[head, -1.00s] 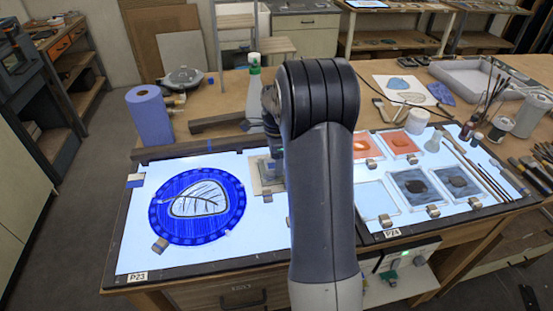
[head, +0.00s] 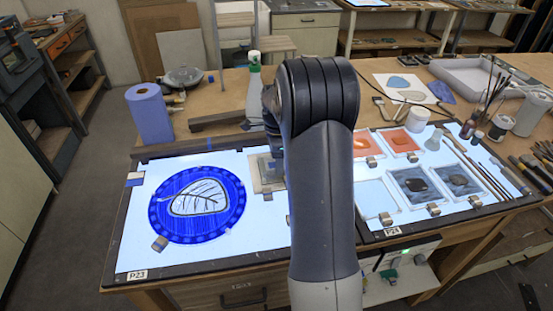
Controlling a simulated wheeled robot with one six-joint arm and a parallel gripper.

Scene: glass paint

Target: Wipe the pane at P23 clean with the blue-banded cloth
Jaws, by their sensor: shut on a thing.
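The round blue-painted pane (head: 168,228) lies on the lit panel marked P23 (head: 138,275), at the left of the bench. It bears a pale leaf shape (head: 198,198) with dark veins, and its blue rim is dotted. My gripper (head: 272,165) is low at the right side of this panel, right of the pane and apart from it. My arm hides much of it. It is shut on what looks like a folded beige cloth (head: 267,186) at the panel. Its fingertips and any blue band on the cloth cannot be made out.
Small blocks (head: 159,243) sit at the pane's lower left and near the panel's left edge (head: 134,180). A blue paper roll (head: 150,115) and a green-topped spray bottle (head: 254,80) stand behind. Panel P24 (head: 376,200) holds several panes and brushes at right.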

